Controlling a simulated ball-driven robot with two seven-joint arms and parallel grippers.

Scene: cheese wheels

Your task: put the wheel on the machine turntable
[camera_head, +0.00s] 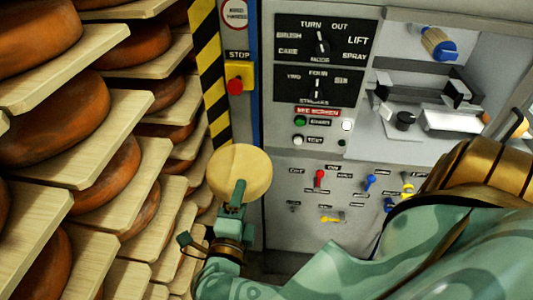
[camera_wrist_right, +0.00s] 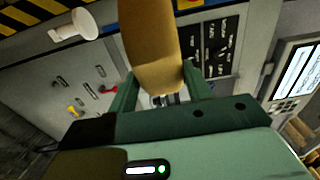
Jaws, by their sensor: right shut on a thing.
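My right gripper (camera_head: 238,192) is shut on a round, pale yellow wheel (camera_head: 238,165) and holds it up in front of the machine's left edge. In the right wrist view the wheel (camera_wrist_right: 151,45) shows edge-on, tan and rounded, between the two green fingers of the right gripper (camera_wrist_right: 160,85). The machine (camera_head: 285,175) is a grey cabinet at centre and right. I cannot make out its turntable for certain; my right arm covers the lower right of the head view. My left gripper is not in view.
Wooden shelves (camera_head: 120,165) with several orange-brown wheels fill the left side, close to the held wheel. A yellow-black striped post (camera_head: 208,70) and a red stop button (camera_head: 235,86) stand behind it. Coloured levers (camera_head: 319,178) stick out of the panel. A recess (camera_head: 410,85) holds metal parts.

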